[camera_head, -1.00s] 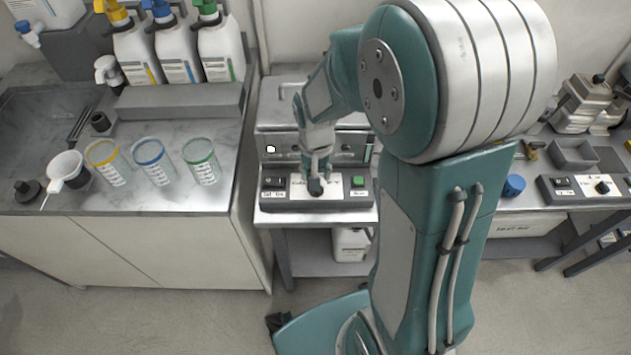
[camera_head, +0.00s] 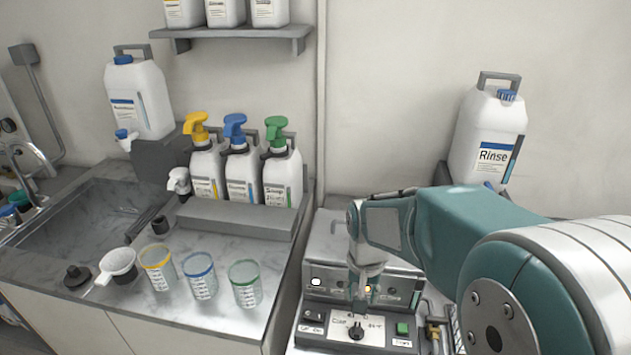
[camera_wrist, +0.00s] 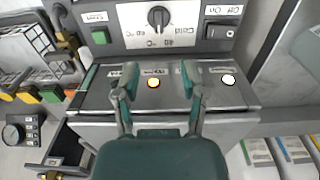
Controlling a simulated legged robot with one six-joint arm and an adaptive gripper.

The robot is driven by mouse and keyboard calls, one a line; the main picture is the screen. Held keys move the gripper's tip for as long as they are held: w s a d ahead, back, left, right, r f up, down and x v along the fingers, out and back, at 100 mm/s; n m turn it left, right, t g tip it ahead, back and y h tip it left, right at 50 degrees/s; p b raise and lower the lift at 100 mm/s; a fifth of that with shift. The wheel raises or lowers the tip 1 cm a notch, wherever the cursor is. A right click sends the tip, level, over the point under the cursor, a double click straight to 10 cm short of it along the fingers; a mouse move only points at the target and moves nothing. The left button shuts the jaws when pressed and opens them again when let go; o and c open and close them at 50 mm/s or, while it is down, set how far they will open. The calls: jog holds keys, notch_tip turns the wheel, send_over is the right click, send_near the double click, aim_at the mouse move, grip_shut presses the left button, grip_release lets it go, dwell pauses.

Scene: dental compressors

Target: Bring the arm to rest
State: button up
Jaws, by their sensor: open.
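My gripper (camera_head: 362,297) is open and empty in front of the grey compressor unit, just above its control panel. In the wrist view its two fingers (camera_wrist: 160,80) are spread apart with nothing between them. The black dial knob (camera_head: 356,331) is clear of the fingers; it also shows in the wrist view (camera_wrist: 158,17). A yellow lamp (camera_wrist: 153,83) and a white lamp (camera_wrist: 228,80) are lit on the unit's face. A green button (camera_head: 402,328) and a black rocker switch (camera_wrist: 220,31) flank the knob. My arm reaches in from the right and hides part of the bench.
On the left counter stand cups with yellow (camera_head: 158,266), blue (camera_head: 200,275) and green (camera_head: 245,284) rims. Pump bottles (camera_head: 241,172) stand behind them. A Rinse canister (camera_head: 488,138) stands behind my arm. The wall space above the unit is clear.

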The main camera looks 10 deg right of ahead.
jog(key=s+r+n+t, duration=0.3)
jog(key=s+r+t, duration=0.2)
jog(key=s+r, duration=0.7)
jog(key=shift+s+n+t, duration=0.3)
jog(key=shift+s, duration=0.95)
